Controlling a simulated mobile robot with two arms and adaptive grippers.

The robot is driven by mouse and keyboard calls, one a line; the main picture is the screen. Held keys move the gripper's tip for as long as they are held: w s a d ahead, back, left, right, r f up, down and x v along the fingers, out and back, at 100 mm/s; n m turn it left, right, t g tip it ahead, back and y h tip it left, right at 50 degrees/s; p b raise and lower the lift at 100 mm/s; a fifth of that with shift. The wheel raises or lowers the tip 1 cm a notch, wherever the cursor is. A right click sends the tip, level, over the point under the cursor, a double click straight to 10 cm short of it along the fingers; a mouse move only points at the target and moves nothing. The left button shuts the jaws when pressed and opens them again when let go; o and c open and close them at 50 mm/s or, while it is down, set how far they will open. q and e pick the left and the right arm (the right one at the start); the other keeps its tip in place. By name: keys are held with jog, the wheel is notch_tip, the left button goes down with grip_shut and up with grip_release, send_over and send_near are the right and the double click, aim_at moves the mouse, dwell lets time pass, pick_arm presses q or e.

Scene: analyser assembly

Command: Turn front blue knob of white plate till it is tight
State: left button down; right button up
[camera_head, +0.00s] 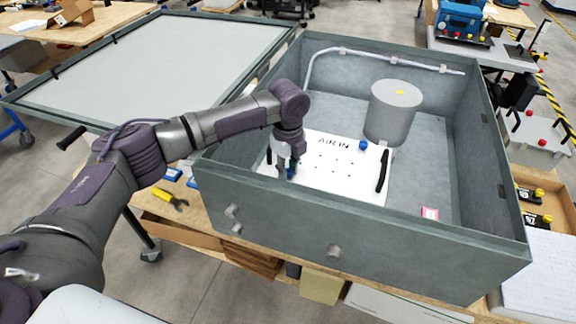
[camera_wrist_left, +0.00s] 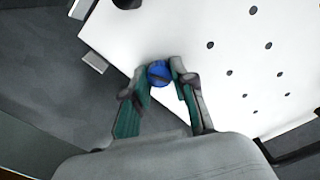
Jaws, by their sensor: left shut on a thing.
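The white plate (camera_head: 338,178) lies inside the grey metal box, with the text "AIR IN", small holes and black handles. My left gripper (camera_head: 287,172) points down at the plate's left front part. In the left wrist view the front blue knob (camera_wrist_left: 159,73) sits at the plate's (camera_wrist_left: 215,60) edge. The left gripper (camera_wrist_left: 160,82) is shut on this knob, one finger on each side. In the head view the gripper hides this knob. A second blue knob (camera_head: 363,145) stands free at the plate's back edge. My right gripper is not in view.
The box walls (camera_head: 340,238) rise around the plate. A grey cylinder (camera_head: 394,112) stands behind it, and a pipe (camera_head: 395,61) runs along the back wall. A red-and-white item (camera_head: 430,213) lies on the box floor. The open lid (camera_head: 160,65) is at left.

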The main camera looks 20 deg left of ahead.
pick_arm(q)
jog(key=shift+r+m+p, duration=0.1)
jog(key=shift+m+p, duration=0.45)
jog(key=shift+m, duration=0.55)
jog(key=shift+m+p, duration=0.35)
jog(key=shift+m, duration=0.85)
jog(key=c, duration=0.9)
grip_release()
jog(key=shift+c, duration=0.2)
notch_tip(320, 180, up, 12)
